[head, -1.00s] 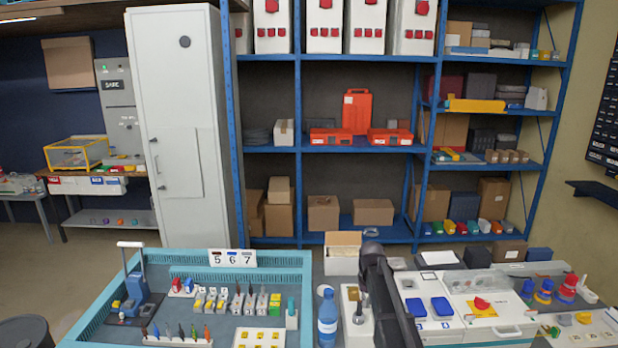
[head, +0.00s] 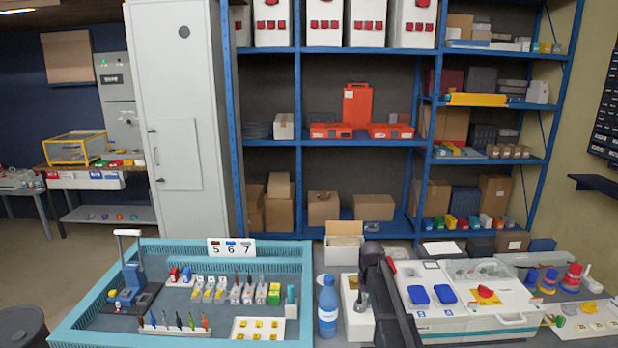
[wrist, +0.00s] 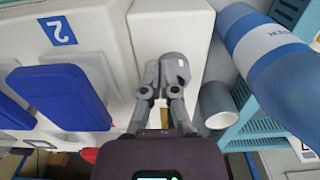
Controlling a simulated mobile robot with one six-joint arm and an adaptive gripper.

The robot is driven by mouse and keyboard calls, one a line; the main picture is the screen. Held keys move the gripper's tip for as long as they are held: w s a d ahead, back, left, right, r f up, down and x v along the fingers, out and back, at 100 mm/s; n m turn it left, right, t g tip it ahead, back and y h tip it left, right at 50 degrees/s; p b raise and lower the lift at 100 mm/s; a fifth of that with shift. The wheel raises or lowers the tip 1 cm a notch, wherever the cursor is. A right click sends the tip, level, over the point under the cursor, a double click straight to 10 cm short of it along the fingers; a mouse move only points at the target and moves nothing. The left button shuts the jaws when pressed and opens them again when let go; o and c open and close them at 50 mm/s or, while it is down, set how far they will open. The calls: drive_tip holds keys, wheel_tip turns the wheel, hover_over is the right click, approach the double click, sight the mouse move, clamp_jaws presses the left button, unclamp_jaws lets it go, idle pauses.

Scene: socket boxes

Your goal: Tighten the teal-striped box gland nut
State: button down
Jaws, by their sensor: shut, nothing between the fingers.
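The teal-striped box (head: 462,323) is white, with a teal line on its front and two blue covers on top. It stands right of my dark arm in the head view. In the wrist view, a white box with a blue "2" label (wrist: 58,30) and blue covers fills the left. My gripper (wrist: 158,72) is shut and empty beside a grey round part (wrist: 176,68), over or next to a white block (wrist: 170,22). I cannot tell whether that part is the gland nut, or whether the fingers touch it. My arm hides the striped box's left side in the head view.
A blue bottle (head: 327,308) stands left of the narrow white block (head: 352,318) and shows close to my gripper in the wrist view (wrist: 262,55). A teal tray (head: 75,318) with small parts lies left. Colored stacked rings (head: 549,281) stand right of the box.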

drive_tip(key=shift+f+b, duration=0.55)
drive_tip(key=shift+f, duration=0.25)
drive_tip(key=shift+w+a, duration=0.15)
drive_tip(key=shift+w, duration=0.25)
idle(0.6)
drive_tip(key=shift+s+a, duration=0.15)
drive_tip(key=shift+a, duration=0.4)
idle(0.4)
drive_tip(key=shift+w+a, duration=0.2)
drive_tip(key=shift+a, duration=0.35)
drive_tip(key=shift+s+a, duration=0.15)
drive_tip(key=shift+s, duration=0.3)
idle(0.4)
wheel_tip(320, 180, up, 6)
drive_tip(key=p, duration=0.6)
